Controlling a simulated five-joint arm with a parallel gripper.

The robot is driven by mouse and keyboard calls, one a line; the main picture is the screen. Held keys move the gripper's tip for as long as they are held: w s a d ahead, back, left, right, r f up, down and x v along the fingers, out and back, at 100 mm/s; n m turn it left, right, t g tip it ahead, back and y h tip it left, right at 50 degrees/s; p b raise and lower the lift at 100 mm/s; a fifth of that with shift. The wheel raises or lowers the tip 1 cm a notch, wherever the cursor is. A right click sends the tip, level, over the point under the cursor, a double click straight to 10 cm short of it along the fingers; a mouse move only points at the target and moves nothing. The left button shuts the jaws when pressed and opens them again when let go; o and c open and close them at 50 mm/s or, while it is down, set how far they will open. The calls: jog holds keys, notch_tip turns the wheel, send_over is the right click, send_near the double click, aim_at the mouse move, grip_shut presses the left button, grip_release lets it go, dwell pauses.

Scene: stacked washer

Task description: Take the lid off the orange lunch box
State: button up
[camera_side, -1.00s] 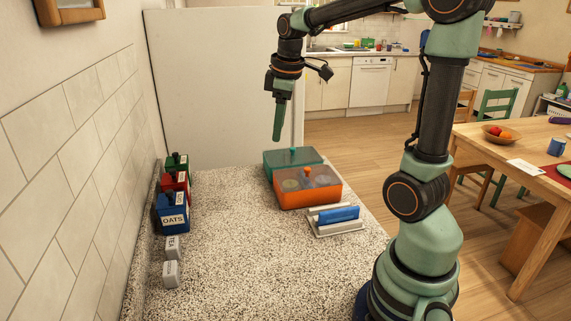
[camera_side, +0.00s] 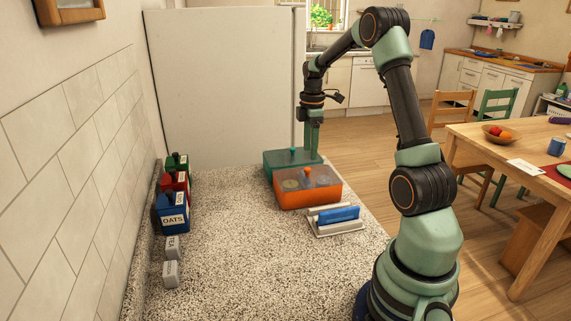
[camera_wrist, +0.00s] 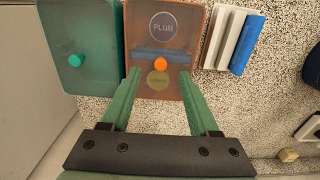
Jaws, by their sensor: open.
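The orange lunch box (camera_side: 306,199) stands on the speckled counter with its translucent lid on. An orange knob (camera_side: 307,172) rises from the lid's middle. In the wrist view the box (camera_wrist: 135,92) shows a round "PLUM" label and a blue strip under the lid, and the knob (camera_wrist: 161,64) lies between the finger lines, just past the tips. My gripper (camera_wrist: 160,75) is open and empty, pointing down. In the side view my gripper (camera_side: 312,150) is behind the orange box, over the right part of the teal box; its exact height is hard to tell.
A teal lunch box (camera_side: 278,165) with its own knob stands right behind the orange one. A rack with a blue item (camera_side: 338,215) stands in front. Several canisters, one marked OATS (camera_side: 173,220), line the left wall. The counter's middle (camera_side: 235,235) is clear.

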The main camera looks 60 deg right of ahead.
aim_at(307, 168)
jog(key=shift+w+a+f, duration=0.1)
jog(key=shift+a+f, duration=0.05)
jog(key=shift+f, duration=1.4)
jog(key=shift+w+a+f, duration=0.1)
jog(key=shift+a+f, duration=0.05)
jog(key=shift+f, duration=1.35)
grip_shut()
